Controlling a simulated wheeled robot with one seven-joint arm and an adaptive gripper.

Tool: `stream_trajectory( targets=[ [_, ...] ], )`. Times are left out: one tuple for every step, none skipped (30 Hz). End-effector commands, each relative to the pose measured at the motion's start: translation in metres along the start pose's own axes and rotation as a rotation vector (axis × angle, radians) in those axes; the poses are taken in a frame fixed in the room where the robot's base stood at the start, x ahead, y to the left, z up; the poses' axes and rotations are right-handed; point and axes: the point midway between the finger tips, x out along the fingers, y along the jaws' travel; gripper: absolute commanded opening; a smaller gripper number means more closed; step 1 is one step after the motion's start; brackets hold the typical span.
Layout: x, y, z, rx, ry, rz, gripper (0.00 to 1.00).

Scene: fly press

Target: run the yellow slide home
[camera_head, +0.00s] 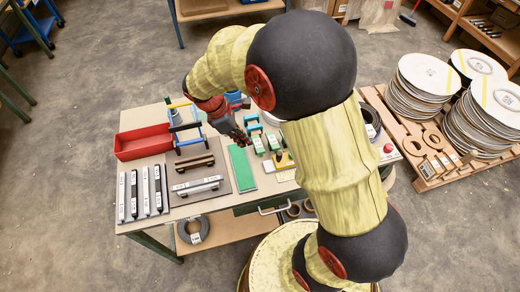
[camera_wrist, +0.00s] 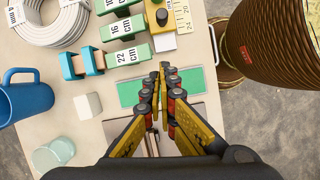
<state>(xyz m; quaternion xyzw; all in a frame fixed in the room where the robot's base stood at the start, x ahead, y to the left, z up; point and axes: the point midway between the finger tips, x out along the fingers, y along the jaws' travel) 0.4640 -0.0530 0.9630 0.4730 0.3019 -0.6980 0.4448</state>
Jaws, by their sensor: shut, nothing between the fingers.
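The yellow slide (camera_wrist: 158,16), a small yellow block with a black knob, sits at the top of the wrist view, beside a pale marked scale (camera_wrist: 183,18). A white piece (camera_wrist: 164,42) lies just below it. In the head view a small yellow part, likely the same slide (camera_head: 284,160), shows right of the green mat (camera_head: 240,168). My gripper (camera_wrist: 163,72) is shut and empty, its fingertips over the green mat in the wrist view, apart from the slide. In the head view my gripper (camera_head: 242,139) is small and partly lost against the table things.
Green blocks marked in cm (camera_wrist: 126,56) and a teal-ended wooden piece (camera_wrist: 82,63) stand left of the slide. A blue mug (camera_wrist: 22,97), a white cube (camera_wrist: 88,106) and a glass (camera_wrist: 53,153) stand farther left. A red tray (camera_head: 143,142) lies at the table's left.

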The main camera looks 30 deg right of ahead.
Motion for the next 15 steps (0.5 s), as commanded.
stream_trajectory(
  targets=[
    [0.005, -0.001, 0.0, -0.002, -0.001, -0.002, 0.0],
    [0.008, -0.001, 0.0, -0.002, -0.001, -0.003, 0.0],
    [0.014, -0.001, 0.0, -0.001, -0.001, -0.003, 0.0],
    [0.018, -0.001, 0.0, -0.001, -0.001, -0.004, 0.0],
    [0.024, -0.001, 0.0, 0.0, -0.001, -0.004, 0.0],
    [0.031, -0.001, 0.0, 0.001, -0.001, -0.004, 0.0],
    [0.037, -0.001, 0.0, 0.001, -0.002, -0.004, 0.0],
    [0.043, -0.001, 0.0, 0.001, -0.001, -0.003, 0.0],
    [0.051, -0.001, -0.001, 0.001, -0.001, -0.003, 0.0],
    [0.057, -0.001, -0.001, 0.001, -0.002, -0.004, 0.0],
    [0.064, -0.001, -0.001, 0.001, -0.001, -0.004, 0.0],
    [0.071, -0.001, -0.001, 0.002, -0.001, -0.004, 0.0],
    [0.077, -0.002, -0.001, 0.002, -0.001, -0.005, 0.0],
    [0.083, -0.002, -0.001, 0.002, -0.001, -0.004, 0.0],
    [0.091, -0.001, -0.001, 0.001, -0.001, -0.004, 0.0]
  ],
)
